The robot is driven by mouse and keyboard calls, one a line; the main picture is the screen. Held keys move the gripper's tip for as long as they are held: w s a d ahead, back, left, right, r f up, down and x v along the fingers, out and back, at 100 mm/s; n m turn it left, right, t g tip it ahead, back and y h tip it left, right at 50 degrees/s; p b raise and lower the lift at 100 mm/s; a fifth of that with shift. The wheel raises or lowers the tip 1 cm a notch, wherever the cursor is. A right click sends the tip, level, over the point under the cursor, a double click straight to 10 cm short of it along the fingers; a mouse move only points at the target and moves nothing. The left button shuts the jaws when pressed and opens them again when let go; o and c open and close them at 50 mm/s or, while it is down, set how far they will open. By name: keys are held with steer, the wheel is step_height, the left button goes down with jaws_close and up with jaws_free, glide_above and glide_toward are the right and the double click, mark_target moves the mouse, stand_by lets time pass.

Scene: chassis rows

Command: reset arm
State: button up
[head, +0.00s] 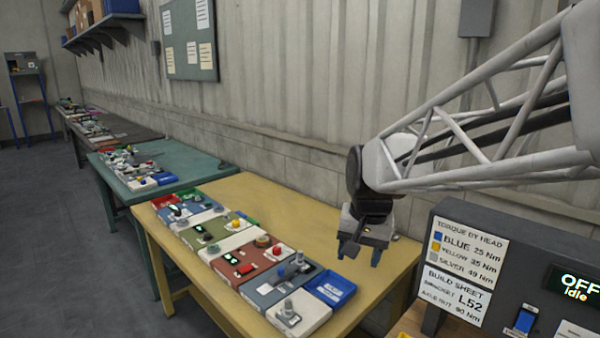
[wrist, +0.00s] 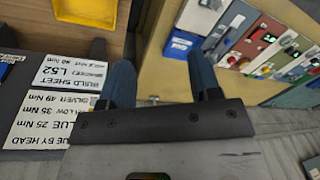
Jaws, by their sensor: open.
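My gripper (head: 358,254) hangs from my white lattice arm on the right of the head view, pointing down above the right end of the yellow table (head: 256,186). Its two dark blue fingers stand apart. In the wrist view my gripper (wrist: 161,82) shows both fingers spread, with nothing between them. The gripper is apart from the row of chassis panels (head: 240,262) and the blue bin (head: 330,288), which lie to its left and below in the head view.
A dark console (head: 520,255) at the right carries a torque sign (head: 468,250), a build sheet (head: 453,292) and a display reading "OFF Idle" (head: 574,288). A yellow bin (wrist: 87,12) shows in the wrist view. More tables (head: 180,158) recede along the wall.

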steer(key=s+d+f+n, duration=0.1)
steer(key=s+d+f, duration=0.1)
steer(key=s, duration=0.8)
steer(key=s+d+f+n+t+h, duration=0.1)
steer(key=s+d, duration=0.4)
steer(key=s, duration=0.5)
steer(key=shift+s+f+n, duration=0.2)
steer(key=shift+f+n, duration=0.2)
steer(key=shift+f, duration=0.05)
